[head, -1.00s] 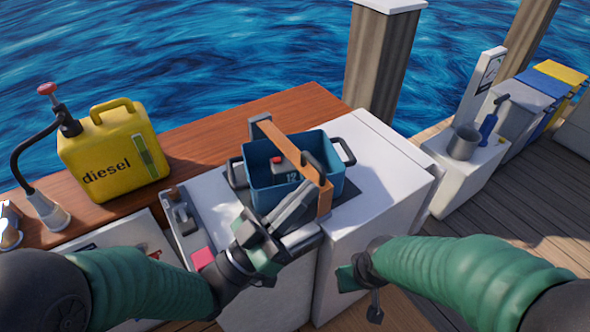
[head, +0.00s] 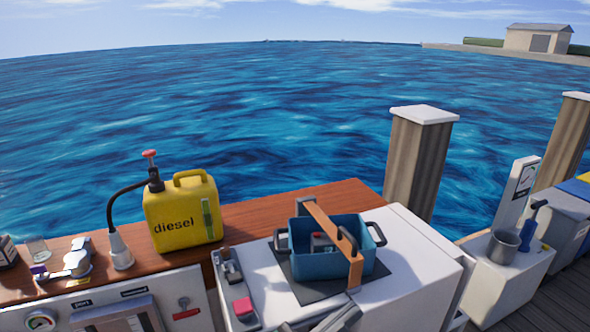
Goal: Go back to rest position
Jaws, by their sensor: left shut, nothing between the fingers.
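My left gripper (head: 338,318) shows only as grey fingertips at the bottom edge, below the blue toolbox. The fingers are shut with nothing between them. The rest of the left arm is out of frame. My right gripper is not in view. The blue toolbox (head: 305,262) with an orange-brown wooden handle (head: 333,242) sits on a dark mat (head: 300,290) on the white counter (head: 418,290). The gripper is apart from the toolbox in the picture.
A yellow diesel can (head: 183,215) with a black hose stands on the wooden ledge (head: 285,205). A grey metal fitting (head: 70,260) lies further left. A grey pot (head: 503,246) stands at right. Wooden posts (head: 415,165) rise behind.

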